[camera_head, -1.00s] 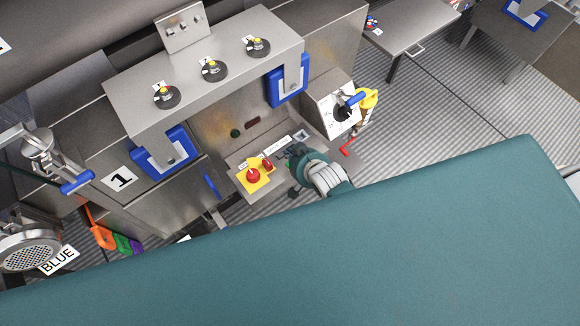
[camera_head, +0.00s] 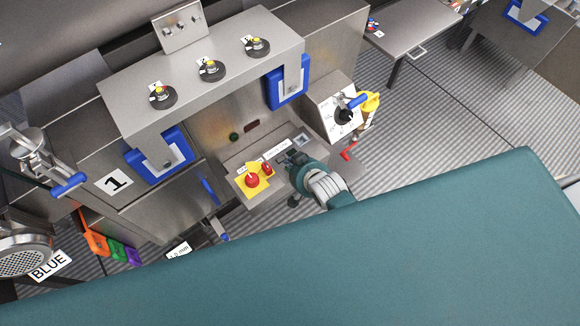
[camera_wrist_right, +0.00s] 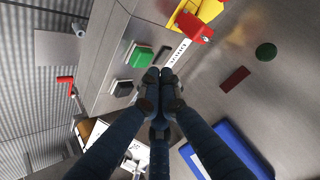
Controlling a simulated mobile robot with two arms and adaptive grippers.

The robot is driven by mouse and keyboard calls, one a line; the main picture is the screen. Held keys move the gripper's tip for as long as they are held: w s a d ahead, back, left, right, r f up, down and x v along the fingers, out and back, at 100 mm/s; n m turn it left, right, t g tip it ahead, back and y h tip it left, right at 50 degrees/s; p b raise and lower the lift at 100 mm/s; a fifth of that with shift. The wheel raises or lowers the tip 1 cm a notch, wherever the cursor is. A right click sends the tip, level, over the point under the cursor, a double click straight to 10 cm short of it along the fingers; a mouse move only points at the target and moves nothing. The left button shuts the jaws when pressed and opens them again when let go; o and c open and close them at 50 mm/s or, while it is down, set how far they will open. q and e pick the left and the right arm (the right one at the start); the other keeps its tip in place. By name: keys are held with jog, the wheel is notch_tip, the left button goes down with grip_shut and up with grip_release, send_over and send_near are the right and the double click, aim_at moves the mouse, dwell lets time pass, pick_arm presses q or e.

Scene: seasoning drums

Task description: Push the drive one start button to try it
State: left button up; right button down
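The control panel (camera_head: 238,188) carries a yellow plate with a red mushroom button (camera_head: 252,180), and a smaller red button (camera_head: 267,169) beside it. In the right wrist view a green square button (camera_wrist_right: 138,53) sits near a white label (camera_wrist_right: 178,52), with a black square button (camera_wrist_right: 121,87) beside it. My right gripper (camera_head: 287,160) is over the right part of the panel and hides part of it. In the wrist view its fingertips (camera_wrist_right: 160,76) are together and empty, close to the green button in the picture. Contact cannot be told. My left gripper is not in view.
A round green indicator (camera_wrist_right: 266,52) and a dark red window (camera_wrist_right: 235,79) are on the wall behind. A blue-framed hatch (camera_head: 287,82) is above. Striped floor lies to the right.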

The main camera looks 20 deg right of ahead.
jog(key=shift+f, duration=0.2)
dwell(0.6)
jog(key=shift+f, duration=0.25)
jog(key=shift+f+b, duration=0.45)
dwell(0.7)
jog(key=shift+r, duration=0.1)
jog(key=shift+r+p, duration=0.75)
jog(key=shift+p, duration=0.2)
notch_tip(320, 180, up, 5)
jog(key=p, duration=0.5)
jog(key=shift+r, duration=0.1)
dwell(0.6)
